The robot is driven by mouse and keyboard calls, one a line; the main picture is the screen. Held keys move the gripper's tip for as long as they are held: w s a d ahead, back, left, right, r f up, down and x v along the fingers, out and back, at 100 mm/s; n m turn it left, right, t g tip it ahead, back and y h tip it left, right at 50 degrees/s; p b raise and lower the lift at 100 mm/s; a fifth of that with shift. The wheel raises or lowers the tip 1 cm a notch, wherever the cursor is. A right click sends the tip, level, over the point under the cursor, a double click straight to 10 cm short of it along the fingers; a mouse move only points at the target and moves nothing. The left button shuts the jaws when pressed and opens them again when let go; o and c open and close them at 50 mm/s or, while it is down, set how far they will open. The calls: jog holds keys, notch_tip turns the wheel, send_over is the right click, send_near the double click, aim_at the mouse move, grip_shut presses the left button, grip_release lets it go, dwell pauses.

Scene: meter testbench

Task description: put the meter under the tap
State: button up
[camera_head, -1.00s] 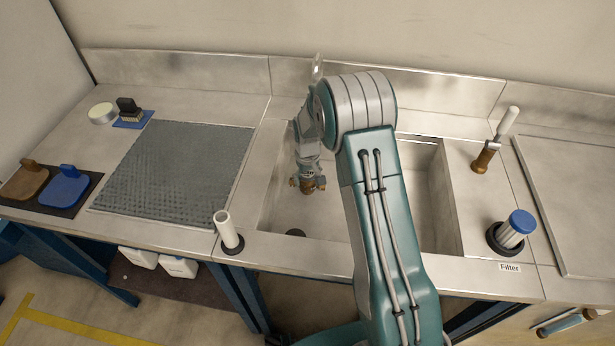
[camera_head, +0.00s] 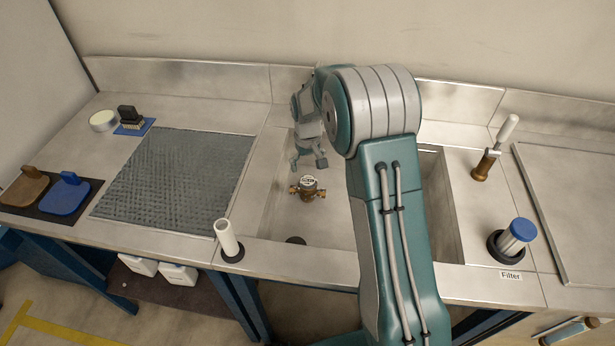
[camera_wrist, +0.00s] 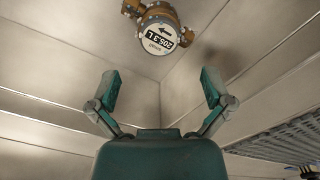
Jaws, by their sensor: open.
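The meter (camera_head: 307,188) is a small brass body with a round white face, in the left part of the sink, apart from my gripper. In the wrist view the meter (camera_wrist: 158,38) shows at the top, beyond the fingertips, its face reading about 205.3 L with a black arrow. My gripper (camera_head: 309,163) is just behind and above the meter in the head view. In the wrist view my gripper (camera_wrist: 160,92) has its two fingers spread with nothing between them. The tap cannot be made out; my arm hides part of the sink.
The sink's front rim (camera_head: 300,255) borders the basin. A white upright tube (camera_head: 228,240) stands at its front left corner, beside a grey ribbed mat (camera_head: 170,180). A blue-capped filter (camera_head: 516,236) and a white-handled brass valve (camera_head: 490,155) stand to the right.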

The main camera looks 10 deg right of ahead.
jog(key=s+r+m+t, duration=0.1)
jog(key=s+r, duration=0.5)
jog(key=r, duration=0.4)
jog(key=s+r+t, duration=0.2)
jog(key=s+r, duration=0.5)
jog(key=r, duration=0.2)
jog(key=s+r+m+t, duration=0.1)
jog(key=s+r, duration=0.3)
jog(key=s, duration=1.5)
jog(key=shift+s+t, duration=0.15)
jog(key=shift+t, duration=0.65)
